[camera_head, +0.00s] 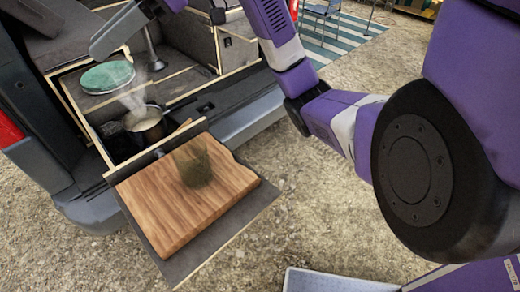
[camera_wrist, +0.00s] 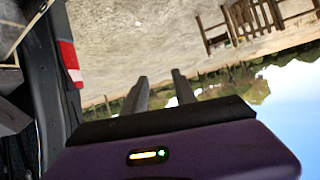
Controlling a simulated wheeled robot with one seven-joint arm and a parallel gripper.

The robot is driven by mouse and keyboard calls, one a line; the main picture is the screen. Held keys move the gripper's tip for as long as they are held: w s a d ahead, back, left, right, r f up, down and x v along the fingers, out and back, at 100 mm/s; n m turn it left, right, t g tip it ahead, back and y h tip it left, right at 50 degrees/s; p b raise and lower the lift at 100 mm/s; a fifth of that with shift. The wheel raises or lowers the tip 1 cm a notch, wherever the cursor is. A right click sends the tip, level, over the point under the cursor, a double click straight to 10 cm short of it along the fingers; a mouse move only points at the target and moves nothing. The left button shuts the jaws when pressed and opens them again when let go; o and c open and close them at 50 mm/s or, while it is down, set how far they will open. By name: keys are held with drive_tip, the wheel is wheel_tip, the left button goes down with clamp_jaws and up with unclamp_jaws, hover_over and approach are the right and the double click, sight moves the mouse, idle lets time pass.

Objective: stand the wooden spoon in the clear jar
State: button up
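The clear jar (camera_head: 193,166), a see-through greenish-brown vessel, stands upright on the wooden cutting board (camera_head: 158,215) in the head view. I cannot make out the wooden spoon for certain; a small light-wood tip (camera_head: 187,122) shows behind the board, beside the pot, and may be part of it. My gripper (camera_wrist: 159,75) shows in the wrist view with its two fingers apart and nothing between them. In the head view my arm runs up out of the top edge, and a grey end part of it shows at upper left, well above the board and jar.
A steaming pot (camera_head: 146,125) stands behind the board, its dark handle pointing right. A round green-topped item (camera_head: 107,76) is further back in the van. The van's bumper (camera_head: 245,120) is right of the board. A pale box (camera_head: 335,280) is at the bottom. Gravel ground lies right of the board.

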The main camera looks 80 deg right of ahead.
drive_tip(key=w+a+f+m+t, duration=0.7)
drive_tip(key=w+a+f+m, duration=0.1)
drive_tip(key=w+f, duration=0.15)
drive_tip(key=s+a+f+m+h, duration=0.2)
drive_tip(key=s+f+h, duration=0.1)
drive_tip(key=f, duration=0.4)
drive_tip(key=s+a+f+m+h, duration=0.2)
drive_tip(key=s+f+h, duration=0.1)
drive_tip(key=s+f, duration=0.3)
drive_tip(key=s+a+f+m+h, duration=0.2)
drive_tip(key=s+f+h, duration=0.1)
drive_tip(key=f, duration=0.6)
drive_tip(key=shift+s+a+f+m, duration=0.15)
drive_tip(key=shift+s+a+m, duration=0.25)
drive_tip(key=shift+s, duration=0.35)
drive_tip(key=shift+n+g+h, duration=0.4)
drive_tip(key=shift+n+g, duration=0.1)
drive_tip(key=s+f, duration=0.1)
drive_tip(key=s, duration=0.3)
drive_tip(key=s+a+f, duration=0.1)
drive_tip(key=s, duration=0.2)
drive_tip(key=shift+f, duration=0.35)
drive_tip(key=s+r+n+y, duration=0.1)
drive_tip(key=s+n, duration=0.5)
drive_tip(key=s, duration=1)
drive_tip(key=shift+a+r+g, duration=0.3)
drive_tip(key=shift+a+r, duration=0.15)
drive_tip(key=shift+r, duration=0.2)
drive_tip(key=shift+w+f, duration=0.1)
